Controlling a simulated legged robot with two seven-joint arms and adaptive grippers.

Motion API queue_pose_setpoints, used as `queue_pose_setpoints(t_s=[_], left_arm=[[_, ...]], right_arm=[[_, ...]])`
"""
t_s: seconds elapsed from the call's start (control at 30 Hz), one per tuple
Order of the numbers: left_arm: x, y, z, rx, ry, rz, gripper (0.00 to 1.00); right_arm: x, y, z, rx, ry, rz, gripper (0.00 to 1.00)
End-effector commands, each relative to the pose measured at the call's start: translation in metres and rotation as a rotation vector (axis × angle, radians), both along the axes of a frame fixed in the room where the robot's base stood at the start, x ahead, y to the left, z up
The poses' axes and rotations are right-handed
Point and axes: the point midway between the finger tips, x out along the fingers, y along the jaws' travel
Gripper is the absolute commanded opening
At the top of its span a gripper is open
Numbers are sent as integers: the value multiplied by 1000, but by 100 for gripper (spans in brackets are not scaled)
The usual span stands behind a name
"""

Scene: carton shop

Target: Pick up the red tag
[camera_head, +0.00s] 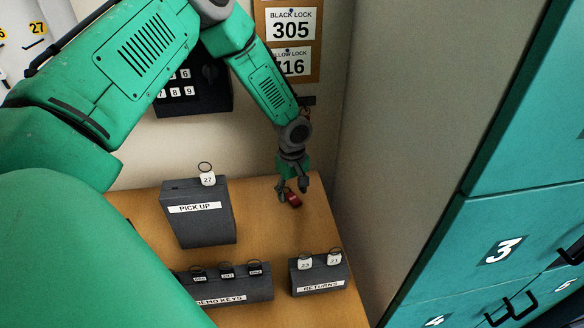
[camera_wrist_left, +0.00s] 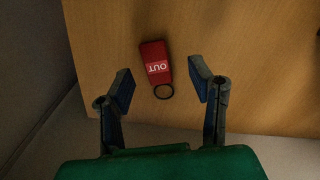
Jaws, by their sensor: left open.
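The red tag (camera_head: 293,200) lies flat on the wooden table near its back right corner. In the left wrist view the red tag (camera_wrist_left: 155,62) reads "OUT" and has a dark ring (camera_wrist_left: 163,91) at its lower end. My left gripper (camera_head: 296,194) is open just above the tag. In the left wrist view the fingertips of my left gripper (camera_wrist_left: 161,76) are on either side of the tag's ring end, with gaps on both sides. Nothing is between the fingers firmly. My right gripper is not in view.
A dark PICK UP box (camera_head: 209,228) with a white 27 tag stands left of the gripper. A DEMO KEYS box (camera_head: 247,290) and a RETURNS box (camera_head: 318,285) with white tags stand nearer. A wall and teal lockers (camera_head: 520,150) bound the right side.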

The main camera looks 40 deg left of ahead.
Motion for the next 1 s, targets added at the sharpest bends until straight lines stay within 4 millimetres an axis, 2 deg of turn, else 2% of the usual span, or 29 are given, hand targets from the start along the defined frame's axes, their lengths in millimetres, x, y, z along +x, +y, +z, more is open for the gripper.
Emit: queue_pose_setpoints(t_s=[0.2, 0.73, 0.8, 0.97, 1.0], left_arm=[[1, -9, -19, 9, 1, -2, 48], [0, -5, -24, 5, 0, -2, 48], [0, -5, -23, 5, -1, -2, 33], [1, -6, -23, 7, -1, -3, 13], [2, -6, -24, 8, -1, -3, 12]], right_arm=[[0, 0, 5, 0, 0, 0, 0], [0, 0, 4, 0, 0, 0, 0], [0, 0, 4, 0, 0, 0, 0], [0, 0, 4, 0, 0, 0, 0], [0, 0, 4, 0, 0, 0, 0]])
